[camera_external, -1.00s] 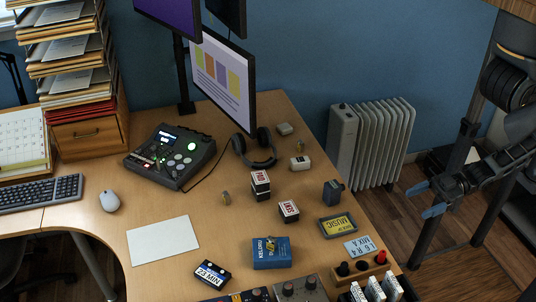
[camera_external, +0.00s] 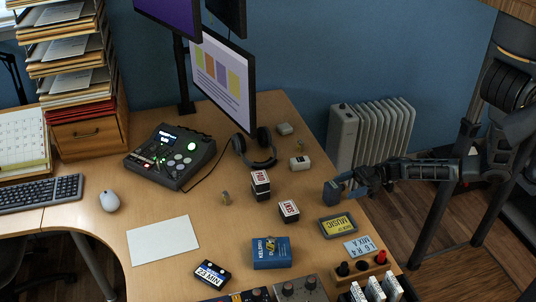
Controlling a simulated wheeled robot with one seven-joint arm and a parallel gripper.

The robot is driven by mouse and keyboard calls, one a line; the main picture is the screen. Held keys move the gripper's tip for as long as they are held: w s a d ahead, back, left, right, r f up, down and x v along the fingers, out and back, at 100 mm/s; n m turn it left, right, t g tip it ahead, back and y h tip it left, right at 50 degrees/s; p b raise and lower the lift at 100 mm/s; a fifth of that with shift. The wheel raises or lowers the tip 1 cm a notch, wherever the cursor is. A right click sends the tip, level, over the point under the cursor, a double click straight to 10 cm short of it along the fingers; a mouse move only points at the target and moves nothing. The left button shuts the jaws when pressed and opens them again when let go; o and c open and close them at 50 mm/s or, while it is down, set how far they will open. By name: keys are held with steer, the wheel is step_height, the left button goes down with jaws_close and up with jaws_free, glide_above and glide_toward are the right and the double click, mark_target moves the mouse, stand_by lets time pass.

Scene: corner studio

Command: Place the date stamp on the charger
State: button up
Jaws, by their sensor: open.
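A small dark blue-grey upright block, possibly the date stamp (camera_external: 331,194), stands near the desk's right edge. My gripper (camera_external: 345,184) is open at its right side, with blue fingertips close to it. At this size I cannot tell whether they touch it or reach around it. A small white block with a dark patch, possibly the charger (camera_external: 299,163), lies right of the headphones. A flat grey-beige block (camera_external: 284,129) farther back could also be the charger. The labels of these things are too small to read.
Two stacked red-labelled boxes (camera_external: 261,184) and a single one (camera_external: 289,210) stand left of my gripper. Headphones (camera_external: 255,149) and a monitor (camera_external: 223,80) are behind. A radiator (camera_external: 371,137) stands beyond the desk. Bare desk surrounds the white sheet (camera_external: 162,240).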

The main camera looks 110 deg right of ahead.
mark_target(332, 191)
steer(key=w, duration=0.2)
steer(key=w+p, duration=0.1)
steer(key=w, duration=0.1)
steer(key=w+a, duration=0.1)
steer(key=w, duration=0.1)
steer(key=shift+w+r, duration=0.1)
steer(key=shift+w, duration=0.2)
steer(key=shift+a, duration=0.1)
steer(key=c, duration=1.3)
steer(key=shift+o, duration=0.2)
steer(key=shift+r+p, duration=0.1)
steer(key=shift+p, duration=0.2)
step_height(332, 191, up, 10)
steer(key=shift+f+p, duration=0.2)
steer(key=shift+p, duration=0.25)
steer(key=shift+w+r, duration=0.1)
steer(key=shift+r, duration=0.05)
